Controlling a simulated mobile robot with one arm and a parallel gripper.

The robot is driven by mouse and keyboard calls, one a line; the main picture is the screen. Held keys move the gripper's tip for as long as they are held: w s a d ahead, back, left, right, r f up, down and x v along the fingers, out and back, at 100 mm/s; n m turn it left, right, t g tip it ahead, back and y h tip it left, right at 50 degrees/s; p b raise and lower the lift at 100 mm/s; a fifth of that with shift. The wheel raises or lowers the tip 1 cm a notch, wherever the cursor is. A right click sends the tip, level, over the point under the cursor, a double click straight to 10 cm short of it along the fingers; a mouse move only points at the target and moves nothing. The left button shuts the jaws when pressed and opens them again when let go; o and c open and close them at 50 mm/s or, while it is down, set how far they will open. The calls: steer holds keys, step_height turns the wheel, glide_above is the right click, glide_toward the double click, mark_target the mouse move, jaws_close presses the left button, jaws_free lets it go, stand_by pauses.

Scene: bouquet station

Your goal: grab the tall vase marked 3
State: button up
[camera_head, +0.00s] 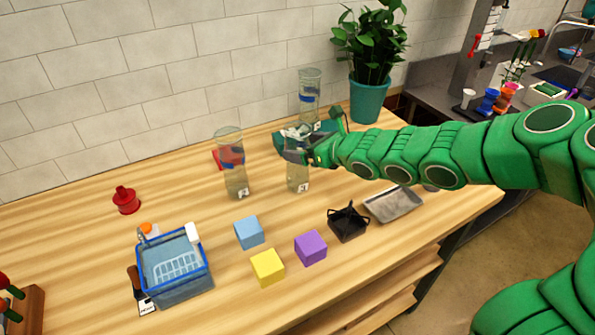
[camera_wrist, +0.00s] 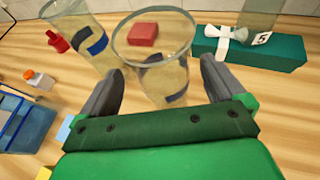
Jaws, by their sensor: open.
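Three tall clear glass vases with dark bands stand on the wooden table: one at left (camera_head: 231,172), one at the back (camera_head: 309,88) and a middle one (camera_head: 297,181). Each has a small white tag low on its front; I cannot read surely which is marked 3. My gripper (camera_head: 296,144) is at the upper part of the middle vase and hides some of it. In the wrist view my open gripper (camera_wrist: 160,88) has its fingers either side of the middle vase (camera_wrist: 155,65), without clear contact. The left vase (camera_wrist: 84,36) stands just beyond the left finger.
A teal box with a white bow (camera_wrist: 285,52) lies behind, near the back vase. A red block (camera_wrist: 143,34) sits behind the vases. A blue basket (camera_head: 176,270), blue, yellow and purple cubes, a black stand (camera_head: 347,222) and a grey tray (camera_head: 394,205) occupy the front.

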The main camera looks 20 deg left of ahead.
steer(key=shift+x, duration=1.55)
steer(key=shift+w, duration=0.15)
steer(key=shift+c, duration=0.2)
jaws_close()
